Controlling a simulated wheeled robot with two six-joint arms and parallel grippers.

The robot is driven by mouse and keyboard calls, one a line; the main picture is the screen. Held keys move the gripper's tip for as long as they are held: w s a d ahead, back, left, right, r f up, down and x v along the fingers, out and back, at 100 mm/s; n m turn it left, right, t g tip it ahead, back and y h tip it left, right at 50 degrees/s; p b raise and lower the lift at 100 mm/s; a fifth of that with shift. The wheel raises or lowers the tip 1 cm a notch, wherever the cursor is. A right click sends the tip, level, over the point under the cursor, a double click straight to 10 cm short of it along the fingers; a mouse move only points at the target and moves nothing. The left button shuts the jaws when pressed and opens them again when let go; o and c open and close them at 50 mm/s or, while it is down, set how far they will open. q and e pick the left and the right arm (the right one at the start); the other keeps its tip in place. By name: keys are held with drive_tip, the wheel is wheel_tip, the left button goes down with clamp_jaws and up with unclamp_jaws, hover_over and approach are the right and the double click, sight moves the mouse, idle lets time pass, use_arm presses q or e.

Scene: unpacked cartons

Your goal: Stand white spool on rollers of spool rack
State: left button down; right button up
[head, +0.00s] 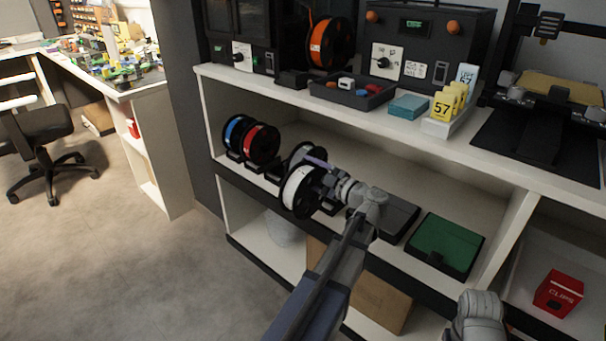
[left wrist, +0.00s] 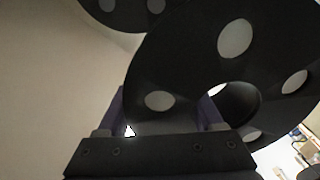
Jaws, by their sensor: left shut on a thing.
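The white spool (head: 298,188), white filament between black flanges, is upright in my left gripper (head: 326,182) at the front of the middle shelf. In the left wrist view, the spool's black flange (left wrist: 185,65) lies between the fingers of the left gripper (left wrist: 165,115). The spool rack (head: 272,174) is a row of low black supports on that shelf, partly hidden by spools. I cannot tell whether the white spool touches its rollers. My right gripper is not seen; only a grey part of my right arm shows at bottom right.
A blue spool (head: 236,131), a red spool (head: 261,144) and a grey spool (head: 302,153) stand along the rack. A green box (head: 446,243) and a dark box (head: 398,217) lie to the right. The shelf top (head: 440,150) is above.

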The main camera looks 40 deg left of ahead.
use_arm(q)
drive_tip(key=w+d+f+b, duration=0.1)
drive_tip(key=w+f+b, duration=0.2)
drive_tip(key=w, duration=1.1)
drive_tip(key=shift+f+b, duration=0.25)
drive_tip(key=shift+b, duration=0.05)
unclamp_jaws()
idle(0.4)
drive_tip(key=shift+d, duration=0.1)
drive_tip(key=d, duration=0.7)
drive_tip(key=shift+s+d, duration=0.3)
drive_tip(key=shift+d, duration=0.05)
